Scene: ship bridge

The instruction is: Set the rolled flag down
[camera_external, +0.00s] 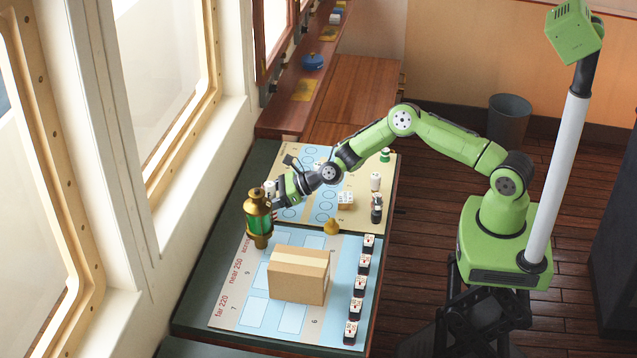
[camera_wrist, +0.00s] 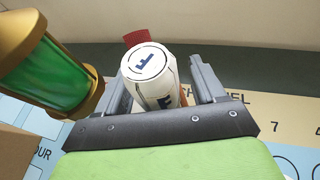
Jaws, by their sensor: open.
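The rolled flag, a white cylinder with a dark letter F on its end (camera_wrist: 150,76), stands between the two fingers of my gripper (camera_wrist: 162,88) in the wrist view. The jaws are open, with a gap between the roll and the right finger; the left finger is close to the roll, and I cannot tell if it touches. In the external view my gripper (camera_external: 274,198) is low over the far left of the table, beside the lantern. A small white top by the fingers there may be the flag; the roll's lower part is hidden.
A green and brass lantern (camera_external: 259,222) stands close left of my gripper, and also shows in the wrist view (camera_wrist: 50,75). A cardboard box (camera_external: 298,276) sits on the blue chart (camera_external: 228,310).

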